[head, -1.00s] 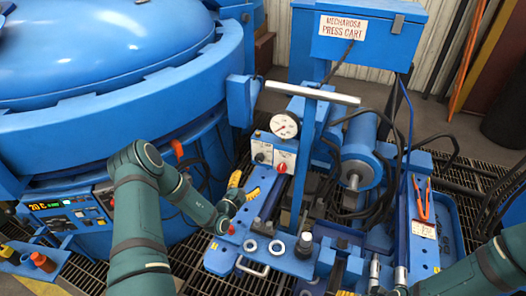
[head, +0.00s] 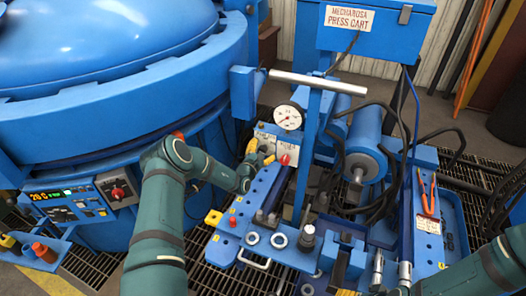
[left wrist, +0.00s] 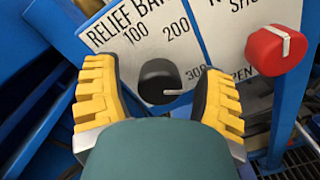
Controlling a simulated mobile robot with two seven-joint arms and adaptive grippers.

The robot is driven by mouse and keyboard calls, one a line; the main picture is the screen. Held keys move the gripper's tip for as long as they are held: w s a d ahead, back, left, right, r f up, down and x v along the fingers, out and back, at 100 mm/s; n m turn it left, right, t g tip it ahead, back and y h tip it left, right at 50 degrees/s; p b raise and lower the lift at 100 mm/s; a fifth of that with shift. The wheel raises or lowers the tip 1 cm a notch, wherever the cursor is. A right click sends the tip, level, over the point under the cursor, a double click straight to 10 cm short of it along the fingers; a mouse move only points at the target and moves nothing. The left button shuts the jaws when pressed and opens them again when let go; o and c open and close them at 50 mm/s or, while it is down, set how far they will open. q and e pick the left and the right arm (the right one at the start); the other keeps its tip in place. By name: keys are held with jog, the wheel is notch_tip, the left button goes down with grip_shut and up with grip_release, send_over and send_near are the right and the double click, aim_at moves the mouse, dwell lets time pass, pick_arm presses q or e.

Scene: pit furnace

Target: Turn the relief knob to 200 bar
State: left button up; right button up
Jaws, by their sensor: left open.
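The relief knob (left wrist: 158,80) is a round black knob on a white panel marked RELIEF BAR, with 100, 200 and 300 around it. Its white pointer line aims right, near and a little below the 300 mark. My left gripper (head: 262,151) is at this panel in the head view. In the left wrist view its yellow fingers (left wrist: 158,74) are open, one on each side of the knob. The right finger is close to the knob; I cannot tell whether it touches. My right gripper is not seen; only its arm shows at lower right.
A red knob (left wrist: 277,50) with a white line sits right of the relief knob on the same panel. A white gauge (head: 289,117) stands above the panel. The cart's upright post and handle (head: 317,82) rise close by. The blue furnace (head: 110,120) fills the left.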

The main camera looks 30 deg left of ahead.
pick_arm(q)
jog(key=shift+w, duration=0.25)
jog(key=c, duration=1.2)
jog(key=shift+n, duration=0.3)
jog(key=n+p, duration=0.1)
jog(key=n, duration=0.4)
jog(key=shift+a+n, duration=0.1)
jog(key=shift+n, duration=0.3)
jog(key=n, duration=0.5)
jog(key=shift+n+p, duration=0.3)
jog(key=shift+p, duration=0.1)
grip_shut()
